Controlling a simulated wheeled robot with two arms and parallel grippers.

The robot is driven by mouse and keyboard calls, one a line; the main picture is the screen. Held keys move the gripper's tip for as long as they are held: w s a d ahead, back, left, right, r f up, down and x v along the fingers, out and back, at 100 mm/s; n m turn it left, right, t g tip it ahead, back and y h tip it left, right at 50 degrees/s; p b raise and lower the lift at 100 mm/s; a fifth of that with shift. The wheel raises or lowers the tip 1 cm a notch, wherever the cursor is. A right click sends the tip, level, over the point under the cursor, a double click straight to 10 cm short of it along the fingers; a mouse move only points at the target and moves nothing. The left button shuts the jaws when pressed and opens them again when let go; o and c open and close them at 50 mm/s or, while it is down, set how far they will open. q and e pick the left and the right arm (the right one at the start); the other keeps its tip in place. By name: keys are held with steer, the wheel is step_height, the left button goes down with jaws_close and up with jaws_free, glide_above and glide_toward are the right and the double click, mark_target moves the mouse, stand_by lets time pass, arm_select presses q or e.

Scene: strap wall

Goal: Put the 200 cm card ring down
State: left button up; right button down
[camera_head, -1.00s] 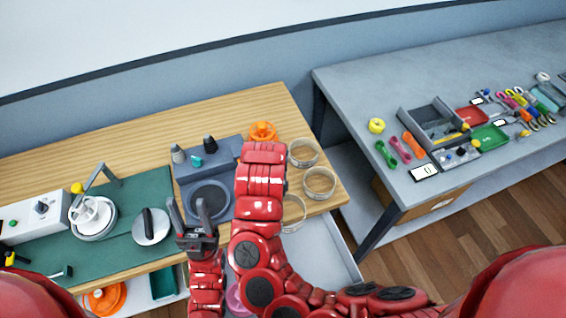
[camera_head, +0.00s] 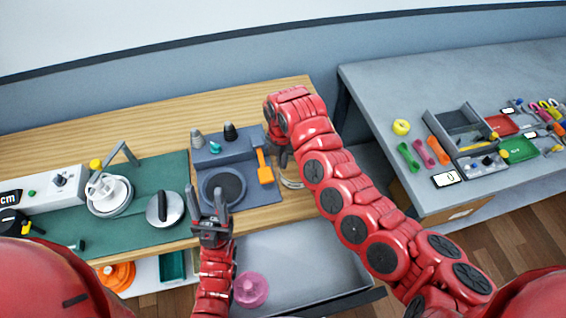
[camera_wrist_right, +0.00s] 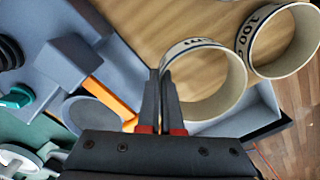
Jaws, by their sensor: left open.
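A pale card ring (camera_wrist_right: 208,88) with dark print shows in the right wrist view; its print is too turned to read fully. My right gripper (camera_wrist_right: 161,75) has its narrow fingers close together at the ring's left wall and appears shut on it. In the head view the right gripper (camera_head: 282,158) points down over the wooden table's right end, and part of a ring (camera_head: 291,182) shows below it. I cannot tell whether the ring touches the table. A second ring (camera_wrist_right: 286,42), printed 100, stands beside it. My left gripper (camera_head: 206,194) is open and empty near the table's front edge.
A grey-blue fixture (camera_head: 218,157) with a round dark pad and an orange paddle (camera_head: 264,173) lie left of the right gripper. An open drawer (camera_head: 300,262) holding a pink spool (camera_head: 251,289) is below the front edge. A grey bench (camera_head: 385,85) stands at right.

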steer(key=shift+w+d+f+b, duration=0.35)
steer(key=shift+w+b, duration=0.05)
steer(key=shift+b, duration=0.25)
steer(key=shift+w+a+r+p, duration=0.1)
steer(key=shift+w+a+p, duration=0.1)
steer(key=shift+p, duration=0.15)
steer(key=shift+w, duration=0.3)
steer(key=shift+w+a+r+p, duration=0.1)
steer(key=shift+w+p, duration=0.1)
steer(key=shift+w, duration=0.2)
steer(key=shift+w+a+p, duration=0.1)
steer(key=shift+w+p, duration=0.05)
steer(key=shift+w, duration=0.25)
step_height(320, 180, down, 3)
steer(key=shift+s+f+p, duration=0.1)
steer(key=shift+p, duration=0.7)
steer(key=shift+d+f, duration=0.1)
steer(key=shift+f, duration=0.15)
